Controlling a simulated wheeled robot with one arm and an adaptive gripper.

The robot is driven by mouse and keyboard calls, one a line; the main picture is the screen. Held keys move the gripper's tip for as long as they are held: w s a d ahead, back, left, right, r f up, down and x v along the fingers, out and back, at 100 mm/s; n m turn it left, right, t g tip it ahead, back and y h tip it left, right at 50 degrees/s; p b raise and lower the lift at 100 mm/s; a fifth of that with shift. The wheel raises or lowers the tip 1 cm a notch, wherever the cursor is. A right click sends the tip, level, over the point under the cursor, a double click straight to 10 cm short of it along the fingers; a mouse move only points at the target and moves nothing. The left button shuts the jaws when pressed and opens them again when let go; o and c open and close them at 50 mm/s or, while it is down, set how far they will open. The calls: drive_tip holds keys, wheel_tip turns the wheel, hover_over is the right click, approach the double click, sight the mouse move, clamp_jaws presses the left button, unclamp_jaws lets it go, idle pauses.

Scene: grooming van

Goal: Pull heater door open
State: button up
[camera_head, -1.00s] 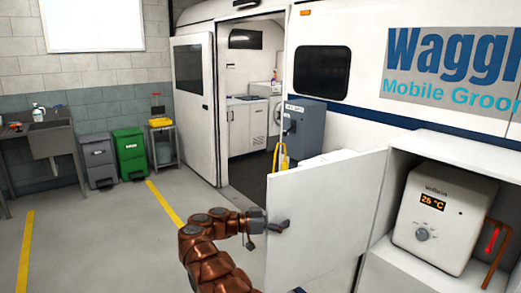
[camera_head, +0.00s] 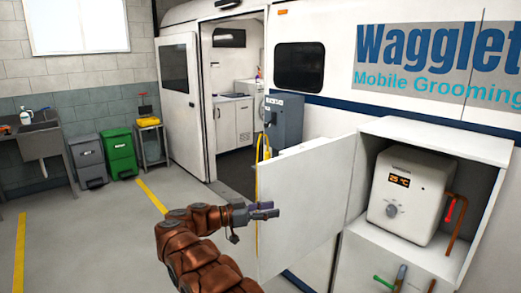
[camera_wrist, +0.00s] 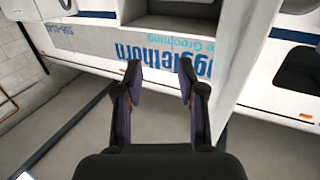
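The heater door (camera_head: 310,205) is a white panel standing wide open, swung out to the left of the white heater cabinet (camera_head: 425,133). The white heater (camera_head: 408,195) inside is exposed, with a 25 °C display and a knob. My gripper (camera_head: 268,210) is near the door's free left edge in the head view. In the wrist view my gripper (camera_wrist: 159,75) has its two fingers apart with nothing between them. A white panel, apparently the door (camera_wrist: 235,70), runs close beside the right finger. I cannot tell whether they touch.
The van's side wall (camera_head: 340,90) and open doorway stand behind the door. Copper pipe (camera_head: 455,225) and valves are at the cabinet's right and below. Grey (camera_head: 88,158) and green (camera_head: 119,152) bins and a sink (camera_head: 42,145) stand far left. The floor to the left is clear.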

drive_tip(key=w+a+r+n+t+y, duration=0.1)
drive_tip(key=w+r+n+t+y, duration=0.35)
drive_tip(key=r, duration=0.35)
drive_tip(key=w+r+n+t+y, duration=0.3)
drive_tip(key=r+t+y, duration=0.2)
drive_tip(key=r, duration=0.3)
drive_tip(key=w+a+r+n+t+y, duration=0.1)
drive_tip(key=w+r+n+t+y, duration=0.3)
drive_tip(key=r, duration=0.4)
drive_tip(key=s+d+f+n+g+y, duration=0.1)
drive_tip(key=s+f+n+g+y, duration=0.45)
drive_tip(key=s, duration=0.75)
drive_tip(key=s+d+f+g+y, duration=0.2)
drive_tip(key=s+f+g, duration=0.3)
drive_tip(key=s+f, duration=0.55)
drive_tip(key=s+d+f+m+g+h, duration=0.1)
drive_tip(key=s+d+f+g, duration=0.2)
drive_tip(key=s, duration=1)
drive_tip(key=s+d+f+m+g+h, duration=0.1)
drive_tip(key=s+d+f, duration=0.4)
drive_tip(key=s, duration=0.9)
drive_tip(key=s+d+f+m+g+h, duration=0.1)
drive_tip(key=s+d+f+g, duration=0.3)
drive_tip(key=s, duration=1)
drive_tip(key=d+g+h, duration=0.1)
drive_tip(key=d+g, duration=0.1)
drive_tip(key=shift+d, duration=0.4)
drive_tip(key=shift+f, duration=0.1)
